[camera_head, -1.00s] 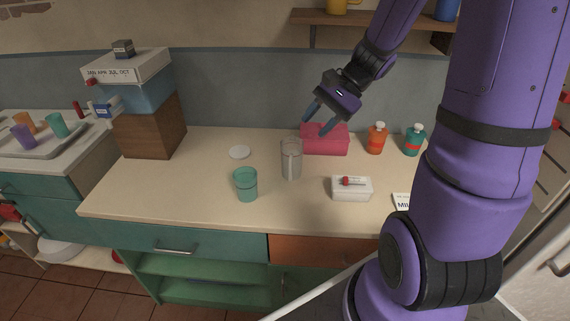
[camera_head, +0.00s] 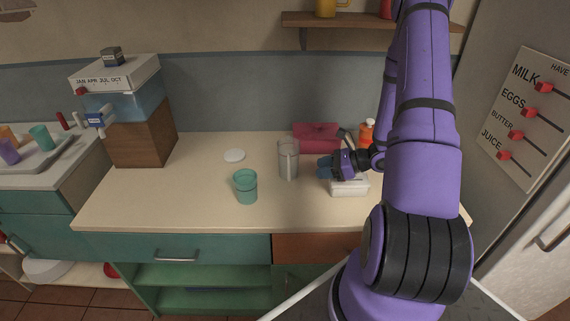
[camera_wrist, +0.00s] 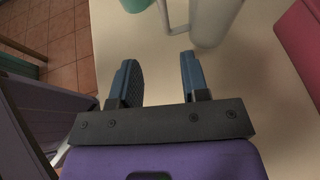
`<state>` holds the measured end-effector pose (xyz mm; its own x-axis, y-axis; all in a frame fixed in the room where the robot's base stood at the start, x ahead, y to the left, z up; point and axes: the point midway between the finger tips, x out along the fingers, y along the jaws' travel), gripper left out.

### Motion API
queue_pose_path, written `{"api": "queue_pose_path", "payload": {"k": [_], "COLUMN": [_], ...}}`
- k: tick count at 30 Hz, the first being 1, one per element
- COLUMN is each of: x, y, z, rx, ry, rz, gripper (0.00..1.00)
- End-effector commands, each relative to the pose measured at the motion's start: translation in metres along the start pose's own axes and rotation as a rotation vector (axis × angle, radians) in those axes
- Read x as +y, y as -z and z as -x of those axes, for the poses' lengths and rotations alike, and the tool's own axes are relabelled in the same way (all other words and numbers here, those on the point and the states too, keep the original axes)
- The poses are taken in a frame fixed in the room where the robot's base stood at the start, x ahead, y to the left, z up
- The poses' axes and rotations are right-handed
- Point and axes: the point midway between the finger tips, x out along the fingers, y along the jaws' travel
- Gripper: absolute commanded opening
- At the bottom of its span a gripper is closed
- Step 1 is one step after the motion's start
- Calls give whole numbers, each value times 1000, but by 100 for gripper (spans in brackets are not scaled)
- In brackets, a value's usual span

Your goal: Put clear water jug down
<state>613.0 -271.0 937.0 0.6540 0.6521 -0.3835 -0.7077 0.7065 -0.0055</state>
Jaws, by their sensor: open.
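The clear water jug (camera_head: 288,160) stands upright on the counter (camera_head: 200,205), right of a teal cup (camera_head: 246,187). My gripper (camera_head: 323,168) is low over the counter, just right of the jug, with its fingers pointing left toward it. In the wrist view my gripper (camera_wrist: 158,75) is open with nothing between the fingers. The jug (camera_wrist: 214,22) shows there beyond the right fingertip, with its handle (camera_wrist: 178,22) ahead of the gap. A space remains between fingers and jug. Only the lower part of the jug shows in that view.
A white box (camera_head: 348,187) sits under and in front of my gripper. A pink box (camera_head: 315,137) lies behind, near an orange bottle (camera_head: 366,133). The counter's front left is clear.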

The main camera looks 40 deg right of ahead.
Motion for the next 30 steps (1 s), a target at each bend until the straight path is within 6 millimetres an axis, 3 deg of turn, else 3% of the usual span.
{"api": "queue_pose_path", "payload": {"k": [12, 20, 30], "x": [-1, -2, -7], "y": [2, 2, -1], "z": [-55, -72, -114], "rx": [-2, -1, -1], "ry": [4, 6, 5], "rz": [-9, -9, -9], "gripper": [42, 42, 42]}}
